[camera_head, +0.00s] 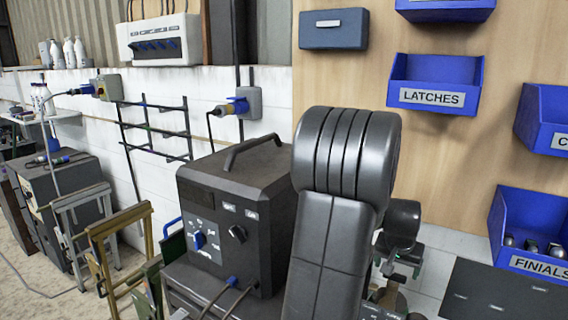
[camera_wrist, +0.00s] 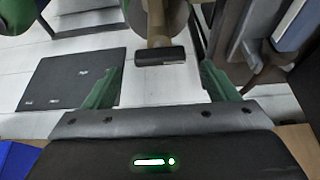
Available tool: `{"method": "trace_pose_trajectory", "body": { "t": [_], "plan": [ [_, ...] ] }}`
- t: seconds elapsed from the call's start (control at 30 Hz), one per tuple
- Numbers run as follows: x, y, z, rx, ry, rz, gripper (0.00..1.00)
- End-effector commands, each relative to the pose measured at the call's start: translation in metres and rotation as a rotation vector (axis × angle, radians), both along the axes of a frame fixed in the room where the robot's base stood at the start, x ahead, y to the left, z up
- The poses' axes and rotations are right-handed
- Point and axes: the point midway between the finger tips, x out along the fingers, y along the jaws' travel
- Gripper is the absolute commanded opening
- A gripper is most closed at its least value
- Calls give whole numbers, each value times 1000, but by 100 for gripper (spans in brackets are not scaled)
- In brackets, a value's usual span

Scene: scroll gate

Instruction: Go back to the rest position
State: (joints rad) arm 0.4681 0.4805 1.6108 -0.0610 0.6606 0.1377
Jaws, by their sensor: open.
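My gripper (camera_wrist: 160,68) is in the wrist view, with its two green fingers spread wide apart and nothing held between them. In the camera_head view my dark arm stands in the middle and right of centre. In the wrist view a hammer-like thing with a dark head (camera_wrist: 160,56) and a wooden handle lies beyond the fingertips; I cannot tell how far.
A dark power unit (camera_head: 235,215) with knobs and cables stands left of my arm. Blue bins, LATCHES (camera_head: 432,97) and FINIALS (camera_head: 540,264), hang on the wooden board at right. A dark mat (camera_wrist: 72,80) lies left of my gripper on a pale surface.

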Motion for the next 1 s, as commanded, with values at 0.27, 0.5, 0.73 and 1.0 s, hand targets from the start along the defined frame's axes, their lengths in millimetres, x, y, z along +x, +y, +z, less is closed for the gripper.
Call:
{"method": "trace_pose_trajectory", "body": {
  "t": [0.27,0.5,0.73,1.0],
  "plan": [
    [9,-6,-27,1,1,0,80],
    [10,-7,-30,1,0,6,80],
    [10,-7,-30,1,0,6,80],
    [5,-3,-13,-2,-5,0,80]
  ]
}}
